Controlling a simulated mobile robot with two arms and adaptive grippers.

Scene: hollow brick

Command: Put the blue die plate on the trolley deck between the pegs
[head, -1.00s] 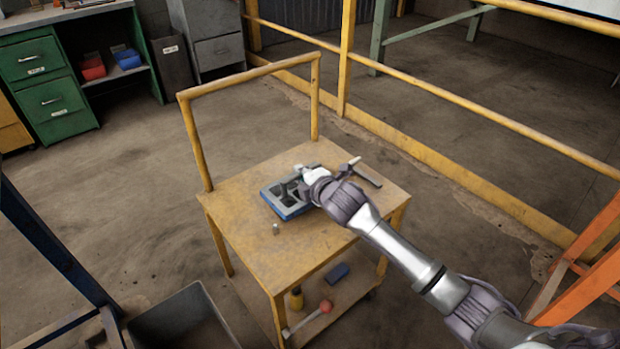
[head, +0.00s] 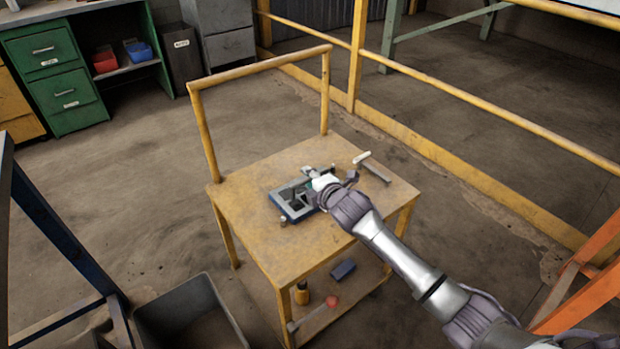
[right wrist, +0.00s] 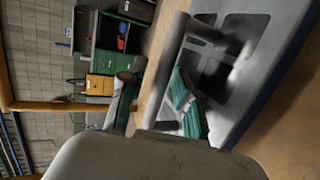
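The die plate (head: 287,207), blue-sided with a grey top and dark openings, is at the trolley deck (head: 248,205), left of the deck's middle. I cannot tell whether it touches the deck. A small grey peg (head: 283,222) stands close by its near left corner; other pegs are not clear. My right gripper (head: 314,181) is over the plate's far right side and appears shut on it. In the right wrist view the plate (right wrist: 275,70) fills the right side, with teal finger pads (right wrist: 188,105) at its openings. My left gripper is out of view.
A hammer (head: 373,168) lies on the deck's right side, near my right gripper. The yellow handle frame (head: 265,65) rises at the back. The lower shelf holds a yellow bottle (head: 302,294), a blue block (head: 343,269) and a red-headed mallet (head: 330,302). The deck's front left is clear.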

